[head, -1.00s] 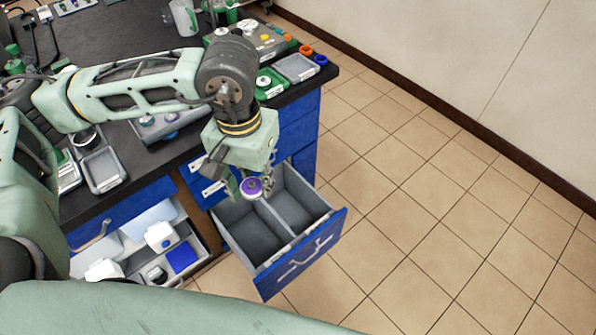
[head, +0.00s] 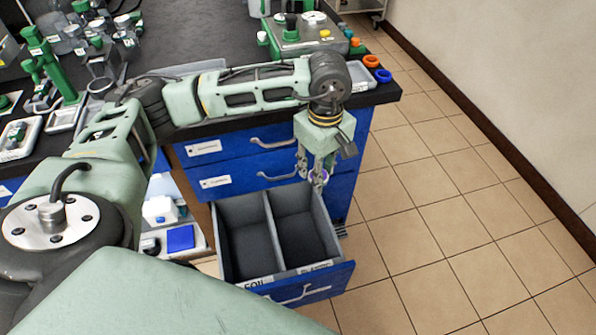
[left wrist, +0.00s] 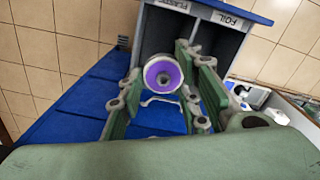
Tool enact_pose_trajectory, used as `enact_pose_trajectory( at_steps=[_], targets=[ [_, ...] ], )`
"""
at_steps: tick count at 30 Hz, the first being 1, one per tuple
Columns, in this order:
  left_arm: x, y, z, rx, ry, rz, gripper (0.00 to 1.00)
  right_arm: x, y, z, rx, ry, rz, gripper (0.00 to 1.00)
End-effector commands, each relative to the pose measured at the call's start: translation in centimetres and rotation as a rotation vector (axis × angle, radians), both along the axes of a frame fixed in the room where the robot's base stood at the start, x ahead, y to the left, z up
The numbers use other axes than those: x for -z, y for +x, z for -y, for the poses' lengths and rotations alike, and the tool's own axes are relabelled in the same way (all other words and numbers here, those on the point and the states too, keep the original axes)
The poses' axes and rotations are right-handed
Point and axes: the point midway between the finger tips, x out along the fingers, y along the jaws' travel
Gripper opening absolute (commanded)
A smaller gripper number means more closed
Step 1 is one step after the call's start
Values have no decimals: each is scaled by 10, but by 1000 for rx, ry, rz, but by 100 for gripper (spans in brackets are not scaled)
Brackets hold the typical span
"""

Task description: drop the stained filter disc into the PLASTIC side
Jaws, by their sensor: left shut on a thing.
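The filter disc (left wrist: 163,75), a white ring with a purple stained middle, is held between the fingers of my left gripper (head: 314,178). It also shows small in the head view (head: 318,178). The open drawer (head: 340,277) has two empty grey compartments split by a divider. In the head view the left one carries the FOIL label (head: 258,282); the right one's label is hard to read there. The PLASTIC label (left wrist: 174,4) shows in the left wrist view. In the head view the gripper appears above the back of the right compartment. My right gripper is out of view.
Closed blue drawers (head: 245,170) with handles stand just behind the gripper. The black worktop (head: 190,50) above carries green equipment, orange and blue rings and trays. A lower open space at left holds white containers and a blue box (head: 181,238). Floor at right is clear.

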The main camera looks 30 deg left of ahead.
Motion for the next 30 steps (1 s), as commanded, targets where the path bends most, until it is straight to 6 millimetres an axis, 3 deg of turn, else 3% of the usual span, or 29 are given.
enact_pose_trajectory(
  at_steps=[1, 9, 12, 19, 30],
  targets=[
    [40, 8, -9, -128, 1, -6, 17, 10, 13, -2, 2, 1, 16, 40],
    [160, 40, -60, -805, 2, -4, 17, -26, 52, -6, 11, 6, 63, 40],
    [189, 45, -76, -987, 2, -2, 17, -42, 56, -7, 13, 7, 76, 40],
    [218, 49, -94, -1186, -1, 1, 17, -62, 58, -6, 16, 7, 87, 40],
    [232, 49, -97, -1215, 0, 0, 17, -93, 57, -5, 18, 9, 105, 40]
  ],
)
